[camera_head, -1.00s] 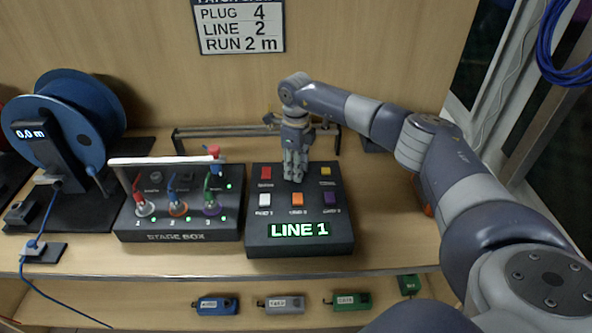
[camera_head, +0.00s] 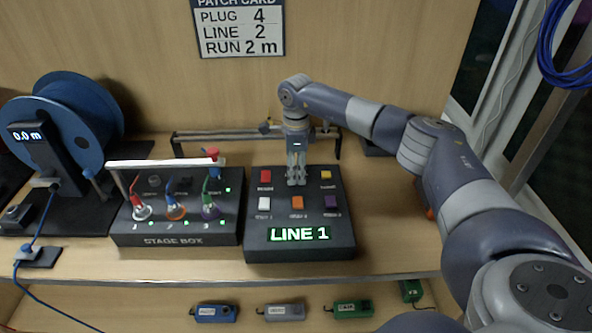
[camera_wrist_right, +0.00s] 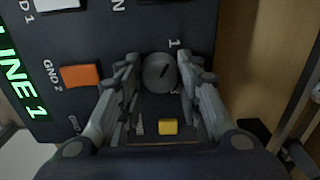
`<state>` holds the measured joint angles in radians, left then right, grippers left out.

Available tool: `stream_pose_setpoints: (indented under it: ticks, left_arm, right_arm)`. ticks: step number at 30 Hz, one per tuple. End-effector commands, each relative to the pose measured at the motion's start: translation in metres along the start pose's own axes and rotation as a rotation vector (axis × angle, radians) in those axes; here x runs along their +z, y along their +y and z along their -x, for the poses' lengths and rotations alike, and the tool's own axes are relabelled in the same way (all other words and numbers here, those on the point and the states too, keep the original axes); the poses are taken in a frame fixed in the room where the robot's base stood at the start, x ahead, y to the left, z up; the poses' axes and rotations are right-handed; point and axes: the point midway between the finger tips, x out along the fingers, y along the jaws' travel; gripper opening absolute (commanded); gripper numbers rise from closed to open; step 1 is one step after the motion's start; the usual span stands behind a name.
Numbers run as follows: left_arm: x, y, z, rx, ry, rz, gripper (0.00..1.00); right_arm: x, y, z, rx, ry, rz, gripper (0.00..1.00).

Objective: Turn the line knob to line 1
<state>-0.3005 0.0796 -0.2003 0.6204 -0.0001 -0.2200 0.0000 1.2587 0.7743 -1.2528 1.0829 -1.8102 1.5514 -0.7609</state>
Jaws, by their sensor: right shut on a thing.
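The line knob (camera_wrist_right: 158,73) is a round dark grey knob with a short dark pointer mark, slanting up and to the right. In the head view my right gripper (camera_head: 297,178) covers the knob, on the upper middle of the black control box (camera_head: 345,238). The green display (camera_head: 300,234) on the box reads LINE 1. My left gripper is not in view.
Red, yellow, white, orange and purple buttons surround the knob. The stage box (camera_head: 180,240) with coloured plugs stands just left. A blue cable reel (camera_head: 75,115) is at far left. The patch card (camera_head: 239,28) reads plug 4, line 2, run 2 m.

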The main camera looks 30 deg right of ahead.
Motion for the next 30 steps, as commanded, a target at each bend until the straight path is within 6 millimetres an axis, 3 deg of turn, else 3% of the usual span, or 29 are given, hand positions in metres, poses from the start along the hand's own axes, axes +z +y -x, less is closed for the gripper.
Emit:
stream_pose_setpoints:
  ticks: [6,7,9,10,22,30]
  left_arm:
    - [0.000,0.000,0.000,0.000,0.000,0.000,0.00]
    - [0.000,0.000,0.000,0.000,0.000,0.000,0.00]
    - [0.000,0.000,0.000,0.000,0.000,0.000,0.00]
    - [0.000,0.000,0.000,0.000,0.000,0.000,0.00]
    - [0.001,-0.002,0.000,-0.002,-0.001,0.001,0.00]
    - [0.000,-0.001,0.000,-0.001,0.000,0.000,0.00]
  right_arm:
    - [0.000,-0.001,0.001,-0.002,0.000,0.002,0.09]
    - [0.000,-0.001,0.001,-0.002,0.000,0.001,0.35]
    - [0.000,-0.001,0.001,-0.003,0.000,0.001,0.51]
    - [0.000,-0.001,0.001,-0.002,0.000,0.001,0.54]
    - [0.000,-0.001,0.006,-0.003,-0.001,-0.001,0.54]
    - [0.000,-0.001,0.055,-0.006,-0.003,-0.001,0.54]
